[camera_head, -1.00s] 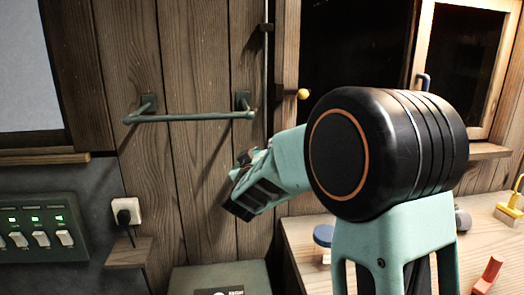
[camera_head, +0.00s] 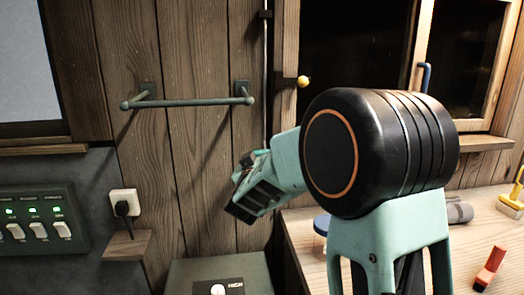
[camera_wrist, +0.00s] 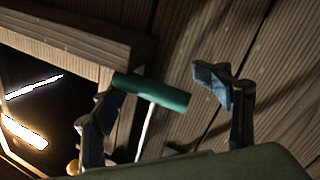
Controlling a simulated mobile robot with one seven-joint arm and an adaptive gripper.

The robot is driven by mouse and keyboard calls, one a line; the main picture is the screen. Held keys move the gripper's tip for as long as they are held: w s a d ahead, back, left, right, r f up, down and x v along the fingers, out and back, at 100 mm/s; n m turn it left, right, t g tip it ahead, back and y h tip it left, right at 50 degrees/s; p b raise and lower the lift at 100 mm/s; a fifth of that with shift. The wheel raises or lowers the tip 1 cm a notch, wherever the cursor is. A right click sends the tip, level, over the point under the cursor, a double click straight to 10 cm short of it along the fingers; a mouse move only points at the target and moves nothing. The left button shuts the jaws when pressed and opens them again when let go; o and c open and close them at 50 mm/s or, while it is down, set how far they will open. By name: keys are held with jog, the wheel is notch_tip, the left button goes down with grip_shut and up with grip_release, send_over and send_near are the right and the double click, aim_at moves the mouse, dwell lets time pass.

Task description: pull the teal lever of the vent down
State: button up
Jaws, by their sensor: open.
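The teal lever (camera_wrist: 152,90) is a short round bar in the wrist view, with a thin pale rod running down from it. It lies between the fingers of my gripper (camera_wrist: 165,92). Its left end overlaps the left finger in the picture; I cannot tell whether they touch. The right finger stands clear of its right end. My gripper is open. In the head view my wrist and arm cover the fingers, and the lever cannot be made out clearly there. The vent itself cannot be made out in either view.
A green wall rail (camera_head: 188,103) is left of my arm. A thin vertical rod (camera_head: 265,60) runs down the wall, with a yellow knob (camera_head: 303,82) to its right. A switch panel (camera_head: 38,220) is at left. A wooden worktop (camera_head: 475,235) with small items lies at right.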

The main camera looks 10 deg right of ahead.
jog(key=shift+f, duration=0.2)
jog(key=shift+s+a, duration=0.1)
jog(key=shift+s, duration=0.05)
jog(key=v, duration=1.1)
jog(key=shift+s, duration=0.4)
